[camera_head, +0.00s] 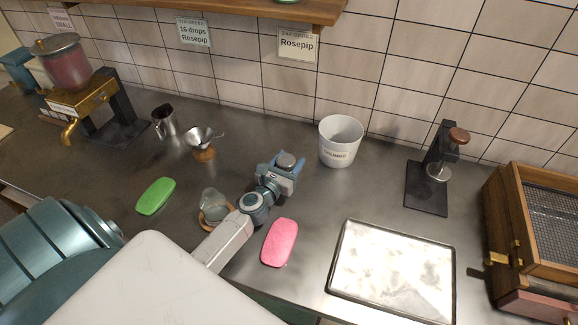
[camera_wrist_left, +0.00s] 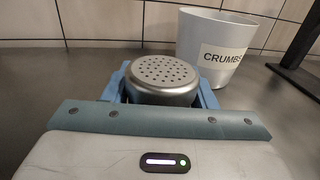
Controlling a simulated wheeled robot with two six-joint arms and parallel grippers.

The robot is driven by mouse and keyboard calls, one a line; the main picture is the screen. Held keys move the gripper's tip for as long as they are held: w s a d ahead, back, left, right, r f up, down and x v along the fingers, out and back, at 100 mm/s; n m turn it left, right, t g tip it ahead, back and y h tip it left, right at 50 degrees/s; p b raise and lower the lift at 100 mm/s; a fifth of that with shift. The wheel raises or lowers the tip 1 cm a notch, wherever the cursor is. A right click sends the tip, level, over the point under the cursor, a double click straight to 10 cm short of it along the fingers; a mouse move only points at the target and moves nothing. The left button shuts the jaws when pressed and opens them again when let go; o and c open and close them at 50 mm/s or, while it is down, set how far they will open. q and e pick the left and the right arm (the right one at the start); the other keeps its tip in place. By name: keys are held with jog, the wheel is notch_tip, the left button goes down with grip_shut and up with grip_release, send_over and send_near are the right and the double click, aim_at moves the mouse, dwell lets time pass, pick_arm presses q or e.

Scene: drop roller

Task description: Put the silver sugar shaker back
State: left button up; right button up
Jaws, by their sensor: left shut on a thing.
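The silver sugar shaker (camera_wrist_left: 162,78) has a round lid with many small holes and stands upright between the blue fingers of my left gripper (camera_wrist_left: 165,88). In the head view only the top of the shaker (camera_head: 287,160) shows, with my left gripper (camera_head: 284,170) shut around it. The gripper is over the counter, a little left of the white crumbs bucket. The lower part of the shaker is hidden by the gripper, so I cannot tell whether it touches the counter. My right gripper is not in view.
The white crumbs bucket (camera_head: 341,142) stands close to the right of my left gripper. A metal tray (camera_head: 334,258) and a dark press stand (camera_head: 425,187) are at right.

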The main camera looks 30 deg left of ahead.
pick_arm(q)
jog(key=shift+r, duration=0.1)
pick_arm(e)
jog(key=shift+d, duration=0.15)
pick_arm(q)
jog(key=shift+f, duration=0.2)
jog(key=o, duration=1)
jog(key=shift+o, duration=0.2)
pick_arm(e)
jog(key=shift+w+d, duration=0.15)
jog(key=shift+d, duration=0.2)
pick_arm(q)
jog(key=shift+r, duration=0.1)
jog(key=shift+r, duration=0.15)
jog(key=s+b, duration=0.1)
jog(key=s, duration=0.2)
jog(key=s+b, duration=0.1)
jog(key=s, duration=0.3)
jog(key=s+d+b, duration=0.1)
jog(key=s, duration=0.3)
jog(key=shift+s+b, duration=0.3)
jog(key=shift+s, duration=0.25)
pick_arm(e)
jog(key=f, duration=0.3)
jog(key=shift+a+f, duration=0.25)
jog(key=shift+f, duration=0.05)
